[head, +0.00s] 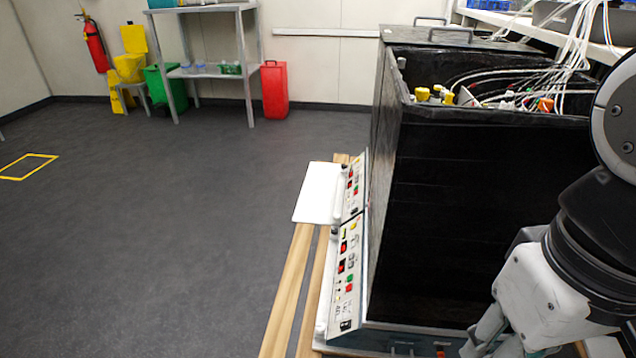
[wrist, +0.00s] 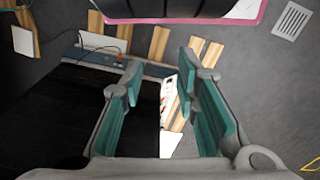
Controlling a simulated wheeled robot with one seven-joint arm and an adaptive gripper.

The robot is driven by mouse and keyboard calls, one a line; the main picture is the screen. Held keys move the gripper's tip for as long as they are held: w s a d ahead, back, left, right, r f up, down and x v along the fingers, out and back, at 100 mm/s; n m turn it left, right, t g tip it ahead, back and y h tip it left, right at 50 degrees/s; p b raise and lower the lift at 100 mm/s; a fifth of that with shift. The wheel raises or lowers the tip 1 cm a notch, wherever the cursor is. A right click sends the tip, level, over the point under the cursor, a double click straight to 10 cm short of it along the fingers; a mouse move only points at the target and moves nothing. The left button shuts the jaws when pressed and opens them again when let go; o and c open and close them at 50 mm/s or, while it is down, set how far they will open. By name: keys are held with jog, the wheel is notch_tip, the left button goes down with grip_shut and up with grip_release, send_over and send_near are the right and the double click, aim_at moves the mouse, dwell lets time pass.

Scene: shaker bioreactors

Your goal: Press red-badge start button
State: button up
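Two slanted control panels run along the left side of the black shaker housing in the head view: a far one (head: 352,186) and a near one (head: 346,265). Both carry small red, green, yellow and white controls. I cannot tell which one bears a red badge, as the markings are too small. My gripper (wrist: 160,85) is open and empty, with teal pads on both fingers. In the wrist view part of a control panel (wrist: 168,98) shows between the fingers, some way beyond them. In the head view my gripper is at the lower right, partly cut off, right of the panels.
The black shaker housing (head: 480,220) stands between my arm and the panels, with cables and yellow caps inside its open top. A white board (head: 316,192) juts out left of the far panel. Wooden slats (head: 290,290) lie below.

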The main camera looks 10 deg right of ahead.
grip_shut()
dwell(1.2)
